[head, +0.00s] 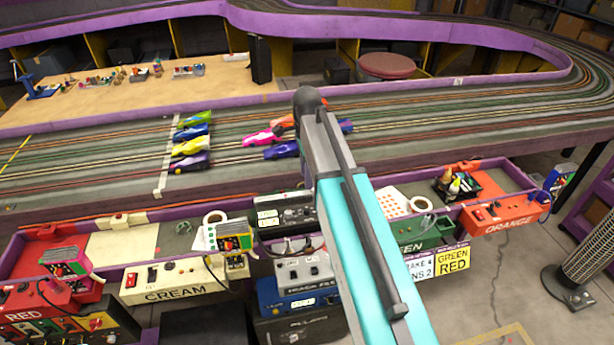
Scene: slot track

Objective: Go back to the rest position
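My arm, turquoise and grey with a dark rounded joint at its far end, reaches from the bottom middle of the head view up over the slot track (440,130). My gripper's fingers do not show, so I see neither their state nor anything held. A group of cars, including a yellow car (191,146), stands by the white line at the left. A pink car (262,138) and a blue-purple car (282,151) are just left of the arm's far end. An orange car and another blue one there are partly hidden by the arm.
Along the near side are a cream control box (175,282), an orange control box (505,214), black electronics boxes (285,214) and paper rolls. A fan (590,255) stands on the floor at right. A wooden infield (130,92) with small items lies beyond the track.

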